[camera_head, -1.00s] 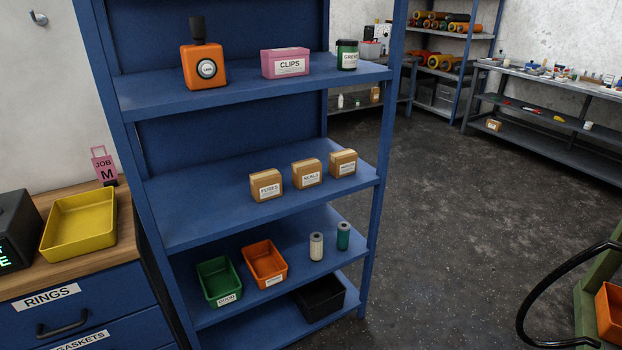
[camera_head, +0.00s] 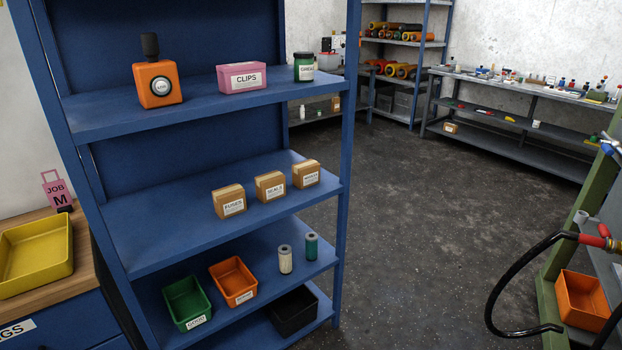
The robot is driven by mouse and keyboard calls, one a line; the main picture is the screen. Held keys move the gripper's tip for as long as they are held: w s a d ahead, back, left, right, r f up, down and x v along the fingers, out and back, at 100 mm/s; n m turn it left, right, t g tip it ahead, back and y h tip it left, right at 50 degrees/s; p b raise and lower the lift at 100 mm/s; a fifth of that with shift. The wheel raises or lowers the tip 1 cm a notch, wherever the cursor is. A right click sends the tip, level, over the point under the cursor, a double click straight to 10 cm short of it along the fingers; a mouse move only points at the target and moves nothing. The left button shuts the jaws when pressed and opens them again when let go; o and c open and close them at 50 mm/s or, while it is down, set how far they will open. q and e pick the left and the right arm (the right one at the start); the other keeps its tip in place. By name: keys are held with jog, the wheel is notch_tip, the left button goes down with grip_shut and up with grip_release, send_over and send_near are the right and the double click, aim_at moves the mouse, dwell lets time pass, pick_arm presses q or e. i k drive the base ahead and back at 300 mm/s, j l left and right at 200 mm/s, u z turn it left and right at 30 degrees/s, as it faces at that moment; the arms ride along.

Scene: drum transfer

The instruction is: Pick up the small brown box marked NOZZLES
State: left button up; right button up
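Three small brown boxes stand in a row on the middle shelf of the blue shelving unit (camera_head: 150,230). The left box reads FUSES (camera_head: 229,202) and the middle one reads SEALS (camera_head: 270,186). The label on the right box (camera_head: 306,174) is too small to read surely; by the other two labels, it is the one that could read NOZZLES. It stands upright near the shelf's right end, a little apart from the SEALS box. Neither of my grippers shows in this view.
The upper shelf holds an orange can (camera_head: 159,84), a pink CLIPS box (camera_head: 242,78) and a green jar (camera_head: 304,67). Below are a green bin (camera_head: 187,302), an orange bin (camera_head: 233,281) and two cylinders. Open floor (camera_head: 420,220) lies right of the unit. A black hose (camera_head: 500,275) hangs at right.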

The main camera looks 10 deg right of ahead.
aim_at(305, 174)
jog(key=i+l, duration=0.5)
jog(key=i, duration=0.15)
jog(key=i+l, duration=0.55)
jog(key=i+z, duration=0.05)
